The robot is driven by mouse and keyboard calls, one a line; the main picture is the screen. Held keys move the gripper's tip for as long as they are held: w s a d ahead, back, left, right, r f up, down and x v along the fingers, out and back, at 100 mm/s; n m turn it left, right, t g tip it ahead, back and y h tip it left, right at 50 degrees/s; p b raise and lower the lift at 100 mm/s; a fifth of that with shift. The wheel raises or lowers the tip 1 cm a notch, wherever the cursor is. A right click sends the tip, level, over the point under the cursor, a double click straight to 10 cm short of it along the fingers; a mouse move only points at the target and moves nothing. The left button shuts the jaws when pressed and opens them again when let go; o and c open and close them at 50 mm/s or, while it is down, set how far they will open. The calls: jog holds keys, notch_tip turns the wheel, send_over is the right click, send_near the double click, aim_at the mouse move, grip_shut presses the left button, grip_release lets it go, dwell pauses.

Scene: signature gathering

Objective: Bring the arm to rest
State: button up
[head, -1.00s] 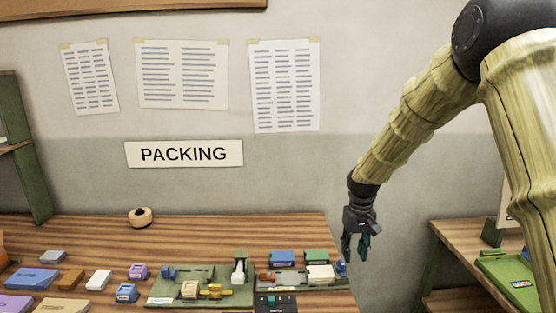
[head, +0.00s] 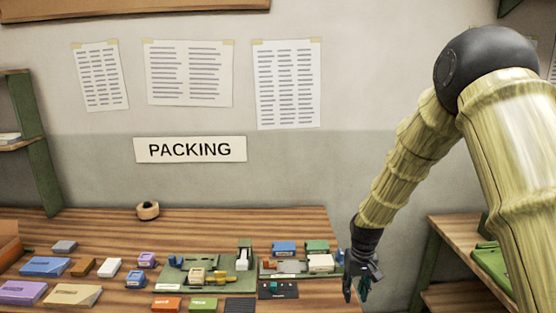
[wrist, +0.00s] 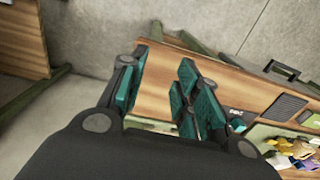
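My gripper (head: 358,292) hangs pointing down at the right end of the packing table (head: 300,225) in the head view. In the wrist view its teal-padded fingers (wrist: 158,92) stand apart with nothing between them, so it is open and empty. My arm reaches down from the upper right, bent at the elbow. In the wrist view the table edge lies beyond the fingers, with bare floor to the left. I cannot tell the exact gap between gripper and table edge.
The table holds a green tray (head: 215,269), a tape roll (head: 148,210), a black pad (head: 278,290) and several coloured boxes and stamps. A second wooden table (head: 450,232) stands at the right. A green-sided shelf (head: 36,165) stands at the left. Floor shows between the tables.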

jog(key=s+f+b, duration=0.2)
jog(key=s+f, duration=1.6)
jog(key=f, duration=0.4)
jog(key=s+f, duration=0.4)
jog(key=s, duration=0.8)
jog(key=s+f+b, duration=0.1)
jog(key=s+f, duration=0.3)
jog(key=s, duration=0.8)
jog(key=shift+s+m, duration=0.4)
